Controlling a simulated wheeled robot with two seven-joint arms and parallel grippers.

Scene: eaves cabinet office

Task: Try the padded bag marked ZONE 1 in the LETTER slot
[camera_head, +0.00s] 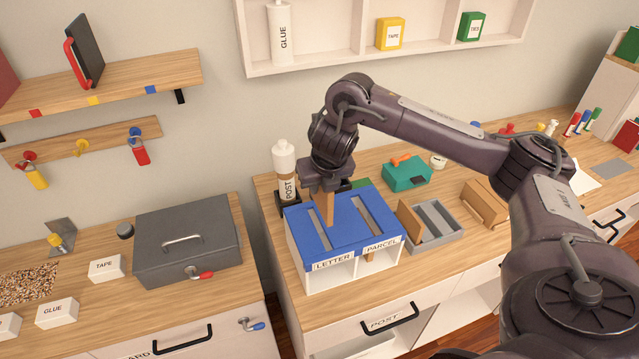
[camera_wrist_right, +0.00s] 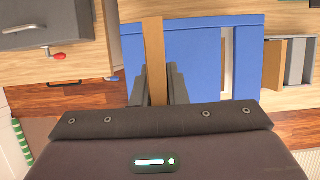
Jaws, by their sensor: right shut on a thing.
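My right gripper (camera_head: 326,188) is shut on a thin brown padded bag (camera_head: 328,210), held edge-on and hanging down over the blue-topped sorting box (camera_head: 350,212). The bag also shows between the fingers in the wrist view (camera_wrist_right: 154,50). Its ZONE 1 mark cannot be read. The bag's lower end overlaps the LETTER slot (camera_head: 316,228), the left of two slots; I cannot tell whether it is inside or just above. The LETTER label (camera_head: 333,264) is on the box front. The PARCEL slot (camera_head: 371,213) is to the right. My left gripper is not in view.
A POST bottle (camera_head: 285,165) stands close behind the box. A grey divided tray (camera_head: 437,226) with a brown piece is to its right, and a teal box (camera_head: 407,174) behind that. A dark grey case (camera_head: 187,240) sits on the left counter, across a gap.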

